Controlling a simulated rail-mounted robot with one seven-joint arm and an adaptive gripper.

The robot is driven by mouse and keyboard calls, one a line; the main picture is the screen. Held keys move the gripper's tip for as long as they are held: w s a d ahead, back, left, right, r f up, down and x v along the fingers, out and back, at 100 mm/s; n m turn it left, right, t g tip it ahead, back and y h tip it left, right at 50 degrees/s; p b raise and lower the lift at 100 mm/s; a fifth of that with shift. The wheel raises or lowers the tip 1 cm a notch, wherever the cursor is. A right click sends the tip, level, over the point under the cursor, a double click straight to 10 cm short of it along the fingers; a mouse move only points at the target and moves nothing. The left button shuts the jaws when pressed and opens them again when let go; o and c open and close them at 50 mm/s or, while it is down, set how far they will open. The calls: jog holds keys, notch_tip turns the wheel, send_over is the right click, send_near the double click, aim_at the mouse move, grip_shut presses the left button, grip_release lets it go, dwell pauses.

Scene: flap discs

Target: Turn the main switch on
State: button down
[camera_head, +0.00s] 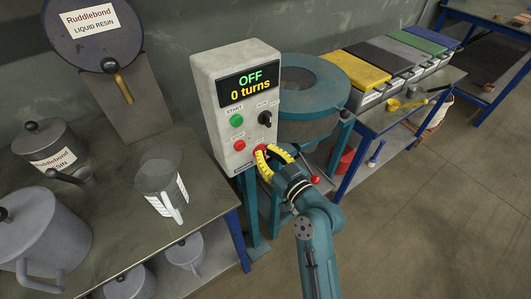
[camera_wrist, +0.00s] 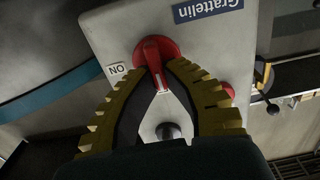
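The main switch is a red rotary switch (camera_wrist: 152,52) low on the grey control box (camera_head: 210,85). In the wrist view its handle points down the picture, and a white ON label lies left of it. My gripper (camera_wrist: 158,68) has yellow ribbed fingers. Their tips close in on both sides of the red handle, with little or no gap visible. In the head view my gripper (camera_head: 262,152) reaches the box's lower right corner and hides most of the switch. The display (camera_head: 250,88) reads OFF, 0 turns.
The box also has a green start button (camera_head: 237,121), a red button (camera_head: 239,145) and a black knob (camera_head: 265,118). A teal round machine (camera_head: 310,125) stands right behind my arm. A bench with metal jugs (camera_head: 160,182) is on the left; colored bins stand at the right.

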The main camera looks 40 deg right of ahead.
jog(key=shift+m, duration=0.4)
jog(key=shift+s+d+f+m+p, duration=0.1)
jog(key=shift+d+f+m+p, duration=0.15)
jog(key=shift+m+p, duration=1.8)
jog(key=shift+d+f+m+p, duration=0.15)
jog(key=shift+m+p, duration=0.25)
jog(key=shift+m, duration=3.3)
jog(key=shift+s+d+f+m+p, duration=0.25)
jog(key=shift+m+p, duration=0.95)
jog(key=shift+m, duration=1.65)
jog(key=shift+w+a+f, duration=0.1)
jog(key=shift+w+a, duration=0.05)
jog(key=shift+w, duration=0.05)
jog(key=c, duration=1.1)
grip_release()
